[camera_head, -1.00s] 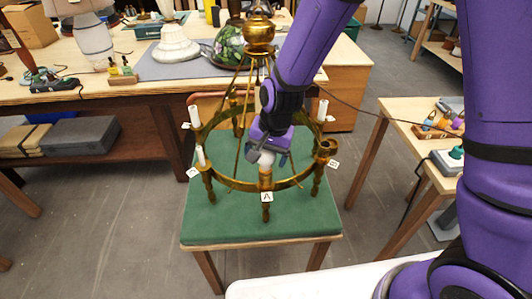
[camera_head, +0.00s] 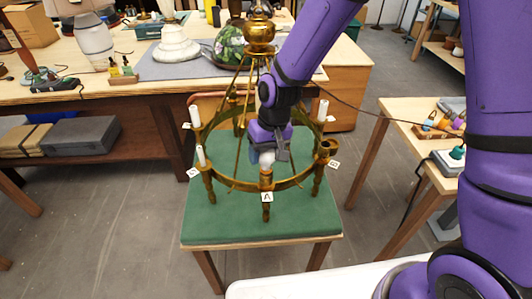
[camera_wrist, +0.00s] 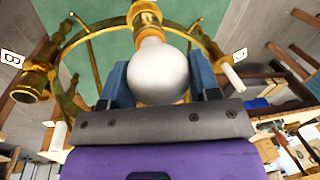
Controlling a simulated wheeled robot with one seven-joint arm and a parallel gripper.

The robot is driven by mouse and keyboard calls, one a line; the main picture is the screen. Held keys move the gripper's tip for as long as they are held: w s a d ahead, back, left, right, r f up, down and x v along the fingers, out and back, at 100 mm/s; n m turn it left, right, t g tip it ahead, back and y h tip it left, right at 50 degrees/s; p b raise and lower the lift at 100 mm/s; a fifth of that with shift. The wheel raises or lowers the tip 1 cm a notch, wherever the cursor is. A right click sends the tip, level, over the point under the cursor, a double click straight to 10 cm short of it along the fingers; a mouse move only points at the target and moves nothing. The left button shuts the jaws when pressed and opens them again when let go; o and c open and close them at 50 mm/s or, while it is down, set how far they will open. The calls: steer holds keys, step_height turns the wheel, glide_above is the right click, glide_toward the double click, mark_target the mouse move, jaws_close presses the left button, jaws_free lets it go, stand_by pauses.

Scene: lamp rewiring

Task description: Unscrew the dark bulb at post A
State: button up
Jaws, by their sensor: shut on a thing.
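The bulb (camera_wrist: 158,72) at post A is pale grey-white and round in the wrist view, with its neck in a brass socket (camera_wrist: 146,18). In the head view the bulb (camera_head: 267,158) shows just above the post marked A (camera_head: 267,197). My gripper (camera_head: 270,148) is above the post, and in the wrist view its blue fingers (camera_wrist: 160,80) are shut on the bulb, one on each side. The brass chandelier (camera_head: 230,188) stands on a green-topped table (camera_head: 225,222). Whether the bulb's thread has turned in the socket cannot be told.
White candle sleeves (camera_head: 323,110) stand on other posts of the ring. The post marked B (camera_head: 328,148) has an open brass cup. Slanting brass rods rise from the ring near my gripper. A side table (camera_head: 405,115) with small items stands at the right.

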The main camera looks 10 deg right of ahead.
steer(key=shift+n, duration=0.4)
steer(key=shift+a+n+g, duration=0.1)
steer(key=shift+n+g, duration=0.2)
steer(key=shift+n, duration=0.9)
steer(key=n+h, duration=0.1)
steer(key=n, duration=0.3)
steer(key=shift+s+n+g, duration=0.1)
steer(key=shift+n+g, duration=0.2)
steer(key=shift+a+n, duration=0.1)
steer(key=shift+n, duration=0.5)
steer(key=n+h, duration=0.1)
steer(key=n, duration=0.4)
steer(key=shift+s+n, duration=0.1)
steer(key=shift+n, duration=0.2)
steer(key=shift+r, duration=2.55)
